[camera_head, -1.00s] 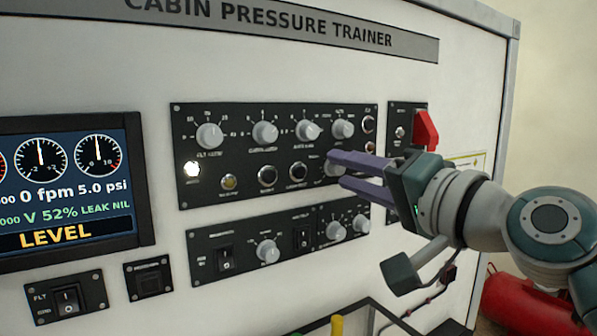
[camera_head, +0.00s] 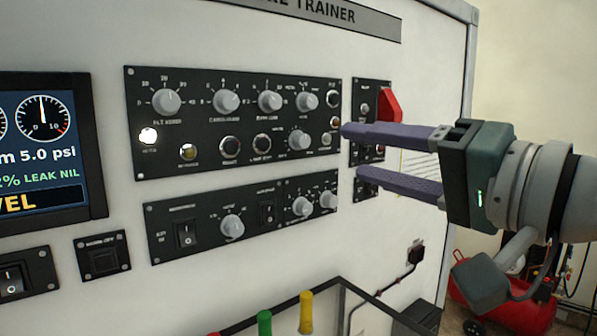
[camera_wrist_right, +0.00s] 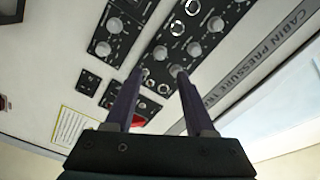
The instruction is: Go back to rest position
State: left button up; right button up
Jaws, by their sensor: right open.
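My right gripper (camera_head: 352,152) is open and empty in the head view, its two purple fingers pointing left and apart. It is in front of the right edge of the upper knob panel (camera_head: 150,164), and its fingers cover part of the small panel with the red guard (camera_head: 390,106). In the right wrist view the fingers (camera_wrist_right: 158,74) point up towards the black panels with grey knobs, with nothing between them. I cannot tell the exact gap to the panel face. My left gripper is not in view.
The white trainer wall (camera_head: 300,252) holds a display (camera_head: 45,150) reading 5.0 psi and a lower switch panel (camera_head: 165,250). Green (camera_head: 264,322) and yellow (camera_head: 306,312) upright pieces stand at the bottom by a dark frame. A red tank (camera_head: 490,290) is at lower right.

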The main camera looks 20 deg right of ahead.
jog(key=shift+s+d, duration=0.2)
jog(key=shift+s, duration=0.4)
jog(key=s+a+f+n+g+h+p, duration=0.25)
jog(key=s+f+n+g+p, duration=0.35)
jog(key=f, duration=0.3)
jog(key=s+d+f+n+g+h+p, duration=0.1)
jog(key=s+f+n+g+h, duration=0.1)
jog(key=s, duration=0.6)
jog(key=s+d+f+n+g+h+p, duration=0.1)
jog(key=s+f+g, duration=0.3)
jog(key=s, duration=0.5)
jog(key=shift+s+f+n+g+h+p, duration=0.15)
jog(key=shift+f+n+g+h+p, duration=0.25)
jog(key=shift+g, duration=0.4)
jog(key=shift+d+r, duration=0.1)
